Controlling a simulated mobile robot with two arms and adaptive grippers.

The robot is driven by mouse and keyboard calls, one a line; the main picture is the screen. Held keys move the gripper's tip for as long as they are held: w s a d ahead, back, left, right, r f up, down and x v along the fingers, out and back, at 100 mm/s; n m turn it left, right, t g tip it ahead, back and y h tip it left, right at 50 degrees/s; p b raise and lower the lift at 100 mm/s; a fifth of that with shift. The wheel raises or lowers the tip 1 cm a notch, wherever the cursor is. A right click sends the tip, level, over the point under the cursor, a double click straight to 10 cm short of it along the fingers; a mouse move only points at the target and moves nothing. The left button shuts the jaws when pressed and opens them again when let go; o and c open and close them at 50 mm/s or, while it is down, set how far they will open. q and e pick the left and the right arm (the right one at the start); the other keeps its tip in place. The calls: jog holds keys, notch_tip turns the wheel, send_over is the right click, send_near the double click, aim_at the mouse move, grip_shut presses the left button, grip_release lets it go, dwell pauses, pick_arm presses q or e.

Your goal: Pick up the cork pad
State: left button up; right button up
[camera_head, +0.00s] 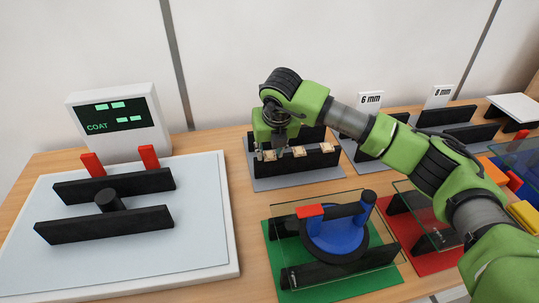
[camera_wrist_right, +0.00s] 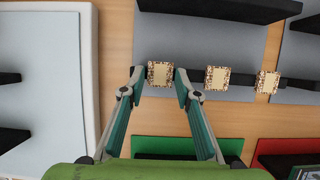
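Three small cork pads sit in a row on a black bar. In the right wrist view they are the left cork pad (camera_wrist_right: 161,74), the middle one (camera_wrist_right: 217,78) and the right one (camera_wrist_right: 267,82). The head view also shows the middle pad (camera_head: 299,152) and the right pad (camera_head: 327,148). My right gripper (camera_wrist_right: 160,76) is open, with its fingertips on either side of the left pad. I cannot tell whether they touch it. In the head view the right gripper (camera_head: 270,153) partly covers that pad. My left gripper is not in view.
The grey rack base (camera_head: 300,180) stands between a white panel (camera_head: 200,220) with a "COAT" display (camera_head: 118,117) and a "6 mm" rack (camera_head: 370,100). In front is a green mat (camera_head: 375,285) with a glass sheet and blue suction tool (camera_head: 338,238). A red mat (camera_head: 400,225) lies beside it.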

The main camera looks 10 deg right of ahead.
aim_at(270, 157)
jog(key=shift+c, duration=0.9)
jog(key=shift+r, duration=0.45)
notch_tip(270, 157, up, 2)
jog(key=shift+w+r+b, duration=0.1)
jog(key=shift+r+b, duration=0.05)
jog(key=shift+b, duration=0.35)
jog(key=s+a+r+b, duration=0.1)
jog(key=s+a+r, duration=0.2)
jog(key=a+r, duration=0.3)
jog(key=s+a+r+b, duration=0.1)
jog(key=s+a+r, duration=0.3)
jog(key=a+r, duration=0.2)
jog(key=shift+r+b, duration=0.35)
jog(key=shift+r, duration=0.55)
jog(key=shift+a, duration=0.1)
